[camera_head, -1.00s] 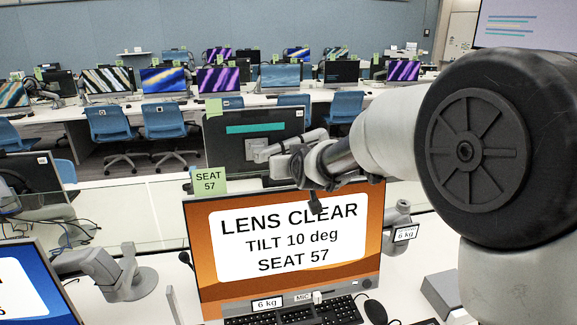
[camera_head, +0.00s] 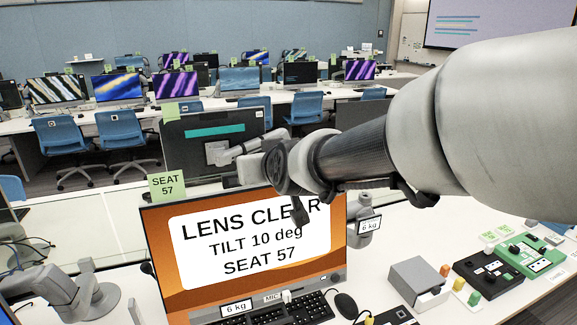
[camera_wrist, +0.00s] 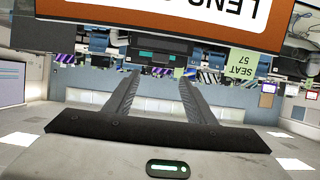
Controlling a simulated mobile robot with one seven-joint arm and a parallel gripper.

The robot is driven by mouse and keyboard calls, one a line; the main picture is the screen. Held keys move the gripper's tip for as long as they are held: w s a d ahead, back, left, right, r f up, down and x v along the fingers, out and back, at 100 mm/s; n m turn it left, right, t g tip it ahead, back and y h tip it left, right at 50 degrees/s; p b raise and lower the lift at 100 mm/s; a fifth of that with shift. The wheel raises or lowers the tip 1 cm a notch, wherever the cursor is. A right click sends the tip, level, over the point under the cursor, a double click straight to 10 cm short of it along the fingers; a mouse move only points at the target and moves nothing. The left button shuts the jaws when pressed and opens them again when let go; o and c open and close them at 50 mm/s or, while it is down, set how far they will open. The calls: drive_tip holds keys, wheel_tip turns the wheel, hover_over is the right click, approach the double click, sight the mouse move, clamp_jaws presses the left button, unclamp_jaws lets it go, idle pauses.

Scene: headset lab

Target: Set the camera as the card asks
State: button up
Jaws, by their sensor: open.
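The instruction text shows on an orange-bordered monitor (camera_head: 245,245): "LENS CLEAR", "TILT 10 deg", "SEAT 57". My arm crosses in front of its upper right edge and hides part of the first line. A green card (camera_head: 167,186) reading "SEAT 57" stands at its upper left corner; it shows upside down in the wrist view (camera_wrist: 238,66). My gripper (camera_wrist: 158,82) is open, with nothing visible between the fingers. The monitor's upper part (camera_wrist: 190,18) shows inverted beyond the fingertips. I cannot make out a camera on the monitor; my arm covers much of its top edge.
A keyboard (camera_head: 285,312) and mouse (camera_head: 346,305) lie before the monitor. A grey box (camera_head: 418,282), a black control box (camera_head: 488,272) and a green one (camera_head: 528,255) stand right. A monitor arm (camera_head: 70,295) stands left. Another monitor (camera_head: 212,130) stands behind.

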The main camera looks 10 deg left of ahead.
drive_tip(key=v, duration=0.5)
drive_tip(key=s+d+f+m+g+h, duration=0.3)
drive_tip(key=s+d, duration=0.7)
drive_tip(key=d, duration=0.4)
drive_tip(key=s+d+f+m+g+h, duration=0.3)
drive_tip(key=s+d+f, duration=0.3)
drive_tip(key=s+d, duration=0.4)
drive_tip(key=d+h, duration=0.1)
drive_tip(key=d, duration=0.4)
drive_tip(key=shift+s+d, duration=0.3)
drive_tip(key=shift+s, duration=0.1)
drive_tip(key=shift+f, duration=0.1)
